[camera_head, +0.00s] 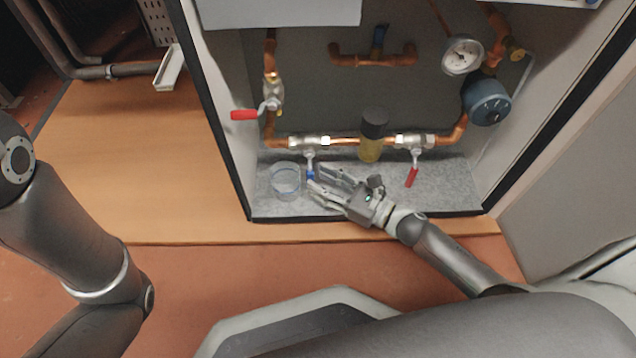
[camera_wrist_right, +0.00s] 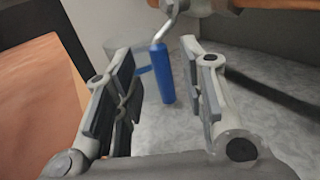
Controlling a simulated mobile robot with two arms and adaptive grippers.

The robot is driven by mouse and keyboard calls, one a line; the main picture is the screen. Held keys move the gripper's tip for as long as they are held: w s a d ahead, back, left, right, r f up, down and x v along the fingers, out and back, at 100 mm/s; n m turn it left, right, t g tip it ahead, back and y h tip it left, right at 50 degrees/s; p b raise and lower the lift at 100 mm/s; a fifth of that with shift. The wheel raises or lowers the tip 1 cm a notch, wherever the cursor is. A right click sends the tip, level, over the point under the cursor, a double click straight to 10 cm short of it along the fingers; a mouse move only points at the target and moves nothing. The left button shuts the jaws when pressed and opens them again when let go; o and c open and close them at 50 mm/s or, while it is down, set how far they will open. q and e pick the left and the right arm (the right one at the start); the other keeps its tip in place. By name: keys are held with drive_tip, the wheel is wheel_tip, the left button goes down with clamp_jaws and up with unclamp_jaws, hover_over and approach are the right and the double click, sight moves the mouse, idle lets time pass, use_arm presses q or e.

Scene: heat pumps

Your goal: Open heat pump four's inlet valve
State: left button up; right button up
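The blue valve handle (camera_head: 311,174) hangs down from the valve at the left end of the lower copper pipe. My right gripper (camera_head: 317,187) is open close in front of it. In the right wrist view the blue handle (camera_wrist_right: 162,73) stands between and beyond the two open fingers (camera_wrist_right: 165,100), and I see no contact. Two other valves have red handles, one at the upper left (camera_head: 244,115) and one at the lower right (camera_head: 412,177). No label shows which handle is the inlet valve. Only my left arm shows at the left edge; its gripper is out of view.
A clear round container (camera_head: 286,181) stands on the cabinet floor just left of the blue handle. A yellow filter with a black cap (camera_head: 373,124), a gauge (camera_head: 462,56) and a blue-grey pump (camera_head: 487,101) sit along the pipes. The cabinet's side walls bound the space.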

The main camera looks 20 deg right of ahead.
drive_tip(key=shift+x, duration=0.85)
drive_tip(key=shift+c, duration=0.5)
clamp_jaws()
